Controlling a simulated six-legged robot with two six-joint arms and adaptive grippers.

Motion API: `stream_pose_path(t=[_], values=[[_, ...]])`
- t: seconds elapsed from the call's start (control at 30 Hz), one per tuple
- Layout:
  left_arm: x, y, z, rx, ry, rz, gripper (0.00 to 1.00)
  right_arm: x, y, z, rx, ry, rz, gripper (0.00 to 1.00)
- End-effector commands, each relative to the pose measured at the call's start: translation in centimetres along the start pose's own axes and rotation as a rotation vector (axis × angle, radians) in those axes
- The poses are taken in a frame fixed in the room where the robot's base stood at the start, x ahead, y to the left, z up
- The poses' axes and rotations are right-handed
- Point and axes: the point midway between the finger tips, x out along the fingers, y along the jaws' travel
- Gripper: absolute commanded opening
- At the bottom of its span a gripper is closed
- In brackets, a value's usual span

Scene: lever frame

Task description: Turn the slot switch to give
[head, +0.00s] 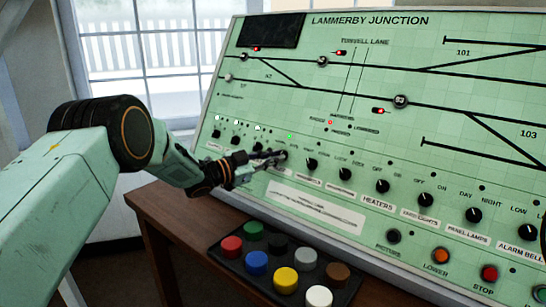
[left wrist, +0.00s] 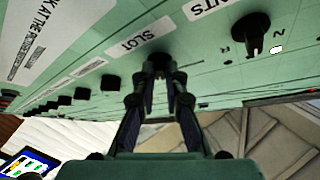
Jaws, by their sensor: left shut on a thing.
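The slot switch (left wrist: 159,60) is a small black knob on the sloping green panel, beside a white label reading SLOT (left wrist: 138,36) in the left wrist view. My left gripper (left wrist: 158,76) is shut on this knob, its two fingers on either side of it. In the head view my left gripper (head: 268,160) reaches in from the left to the panel's lower row of knobs. The fingers hide much of the slot switch there, and its pointer and position markings cannot be read. My right gripper is not in view.
The green LAMMERBY JUNCTION panel (head: 330,90) has several black knobs to the right of the gripper, including the heaters knob (head: 382,186). A black tray (head: 232,262) of coloured buttons sits in front on the brown desk (head: 165,208). A window (head: 150,60) is behind.

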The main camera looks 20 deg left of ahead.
Motion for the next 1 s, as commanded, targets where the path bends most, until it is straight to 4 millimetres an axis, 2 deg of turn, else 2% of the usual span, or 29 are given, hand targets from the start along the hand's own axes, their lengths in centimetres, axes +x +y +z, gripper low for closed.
stream_pose_path(t=[0.6,0.63,0.8,0.9,1.0], values=[[0.12,-0.18,-0.13,0.036,0.0,0.019,0.0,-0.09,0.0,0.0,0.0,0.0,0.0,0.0],[0.12,-0.18,-0.14,0.036,0.0,0.019,0.13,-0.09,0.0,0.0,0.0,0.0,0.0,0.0],[0.13,-0.14,-0.13,0.035,0.001,0.019,0.27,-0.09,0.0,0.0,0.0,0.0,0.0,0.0],[0.12,-0.1,-0.1,0.034,0.0,0.02,0.34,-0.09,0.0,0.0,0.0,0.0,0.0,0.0],[0.09,-0.06,-0.04,0.033,0.0,0.021,0.34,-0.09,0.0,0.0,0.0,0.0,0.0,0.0]])
